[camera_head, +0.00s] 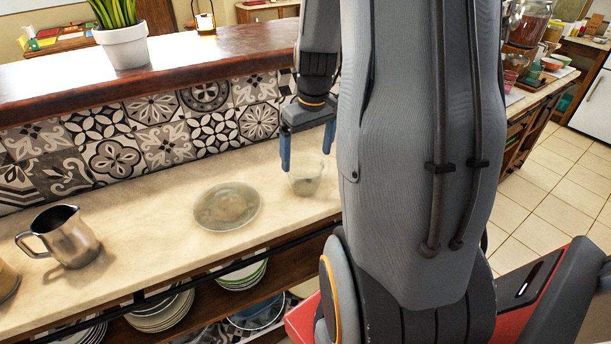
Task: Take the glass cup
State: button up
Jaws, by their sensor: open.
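A clear glass cup (305,178) stands upright on the pale stone counter (150,222), close to my arm. My gripper (307,160) points down from above, with its two blue fingers apart. The left finger is beside the cup's left rim and the right finger is above its right side. The fingers look empty. I cannot tell whether they touch the cup or how deep they stand around it. My arm covers the counter just right of the cup.
A glass plate (227,206) lies left of the cup. A metal pitcher (66,237) stands farther left. A raised wooden ledge (190,75) with a potted plant (123,45) runs behind the patterned tiles. Stacked plates (160,309) sit on the shelf below.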

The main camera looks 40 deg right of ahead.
aim_at(305, 165)
jog(key=shift+w+f+p, duration=0.2)
jog(key=shift+f+p, duration=0.3)
jog(key=shift+f, duration=0.85)
jog(key=shift+w+f+p, duration=0.15)
jog(key=shift+f+p, duration=0.3)
jog(key=shift+f, duration=0.85)
jog(key=c, duration=1)
jog(key=shift+r, duration=0.2)
